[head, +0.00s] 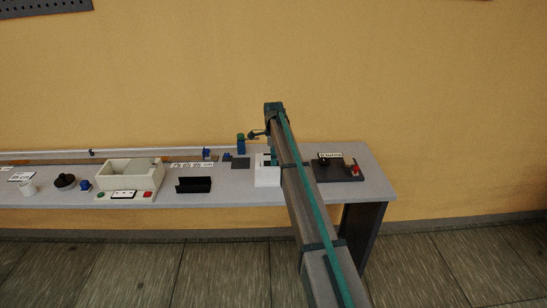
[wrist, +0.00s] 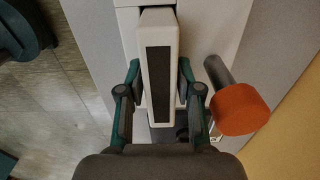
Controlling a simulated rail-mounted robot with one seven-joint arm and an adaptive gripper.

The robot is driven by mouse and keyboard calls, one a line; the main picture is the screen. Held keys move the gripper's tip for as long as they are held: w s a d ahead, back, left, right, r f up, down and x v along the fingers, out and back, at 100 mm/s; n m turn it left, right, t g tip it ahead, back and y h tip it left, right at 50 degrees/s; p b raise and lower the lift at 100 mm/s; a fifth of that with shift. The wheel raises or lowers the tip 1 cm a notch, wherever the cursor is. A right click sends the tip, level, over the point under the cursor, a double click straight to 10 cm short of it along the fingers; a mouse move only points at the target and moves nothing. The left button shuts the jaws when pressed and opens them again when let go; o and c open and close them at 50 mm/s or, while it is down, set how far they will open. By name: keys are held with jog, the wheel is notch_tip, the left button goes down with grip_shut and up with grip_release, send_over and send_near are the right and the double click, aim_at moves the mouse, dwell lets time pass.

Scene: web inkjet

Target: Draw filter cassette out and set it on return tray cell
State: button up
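In the wrist view a white block with a dark strip along its top, which looks like the filter cassette (wrist: 159,70), lies between the fingers of my gripper (wrist: 159,92). One finger is on each side of it, with narrow gaps showing, so the gripper looks open around it. The cassette's upper end meets a white housing (wrist: 128,20). In the head view the white housing (head: 267,178) stands on the bench, partly behind my arm, and the cassette is not clear there. I cannot tell which container is the return tray; a black open tray (head: 194,186) lies left of the housing.
An orange knob on a dark stem (wrist: 240,108) stands close to the right finger. A cream open bin (head: 132,175) is at the left of the bench. A dark plate with a red button (head: 354,170) is at the right. Bare bench shows between the black tray and housing.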

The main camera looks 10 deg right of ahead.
grip_shut()
jog(key=shift+r, duration=0.2)
jog(key=shift+r+p, duration=1.85)
jog(key=shift+r, duration=2)
